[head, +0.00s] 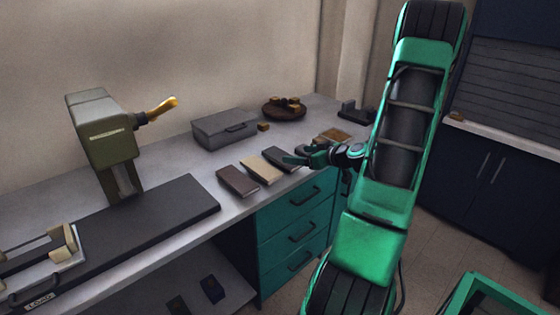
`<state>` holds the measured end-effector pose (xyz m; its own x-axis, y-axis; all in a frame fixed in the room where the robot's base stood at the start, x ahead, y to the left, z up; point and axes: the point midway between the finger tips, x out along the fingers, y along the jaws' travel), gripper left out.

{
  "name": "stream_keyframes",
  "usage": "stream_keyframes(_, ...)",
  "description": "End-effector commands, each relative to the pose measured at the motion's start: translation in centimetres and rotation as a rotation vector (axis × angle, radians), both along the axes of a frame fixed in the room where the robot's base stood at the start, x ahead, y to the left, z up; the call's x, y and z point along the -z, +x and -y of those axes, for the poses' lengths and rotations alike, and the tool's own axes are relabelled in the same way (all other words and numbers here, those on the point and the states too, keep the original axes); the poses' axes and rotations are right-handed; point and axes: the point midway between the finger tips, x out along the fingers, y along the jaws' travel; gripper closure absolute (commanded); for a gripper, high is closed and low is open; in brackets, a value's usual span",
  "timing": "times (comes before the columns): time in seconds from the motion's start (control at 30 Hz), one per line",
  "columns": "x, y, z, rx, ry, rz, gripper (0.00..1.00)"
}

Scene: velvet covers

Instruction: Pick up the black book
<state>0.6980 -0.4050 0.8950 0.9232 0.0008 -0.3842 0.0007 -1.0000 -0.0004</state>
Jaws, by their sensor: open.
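A row of small flat books lies on the grey counter, seen in the head view. A dark, near-black book (277,157) lies at the right of the row and is partly covered by my gripper. A tan book (262,170) is to its left, and a dark brown book (237,181) is farther left. My gripper (297,160) is open with its fingers at the right part of the black book. I cannot tell whether the fingers touch it or hover above it.
A grey case (223,129) and a round brown tray (270,113) stand behind the books. An olive machine (104,140) and a black mat (150,228) are to the left. Teal drawers (297,233) are below the counter's front edge.

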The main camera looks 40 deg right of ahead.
Motion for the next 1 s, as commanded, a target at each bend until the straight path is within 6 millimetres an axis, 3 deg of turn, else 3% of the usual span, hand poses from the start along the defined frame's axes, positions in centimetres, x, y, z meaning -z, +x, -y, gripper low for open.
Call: stream_keyframes(1.0,4.1,9.8,-0.9,0.0,0.0,0.002,0.23)
